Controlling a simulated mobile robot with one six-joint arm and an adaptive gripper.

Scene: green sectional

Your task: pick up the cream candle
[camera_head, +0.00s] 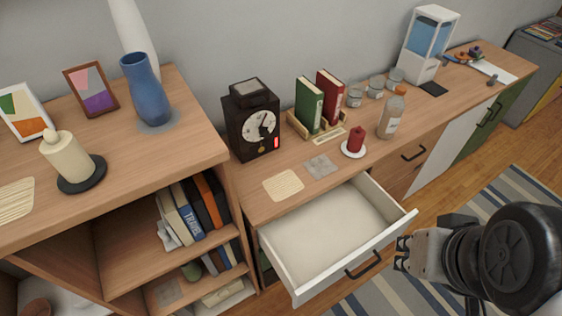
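The cream candle (66,156) is a thick, pale cylinder with a rounded knob on top. It stands upright on a dark round base (82,180) on the taller wooden shelf top at the left. My gripper (402,253) is at the lower right, beside the front of the open drawer and far from the candle. Its fingers are small and partly hidden by my wrist, so I cannot tell whether they are open or shut. I see nothing held in it.
A blue vase (147,91), a picture frame (90,90) and a striped mat (15,200) are near the candle. The open white drawer (325,235) juts out below the lower counter. A red candle (355,142) and a bottle (391,116) stand on that counter.

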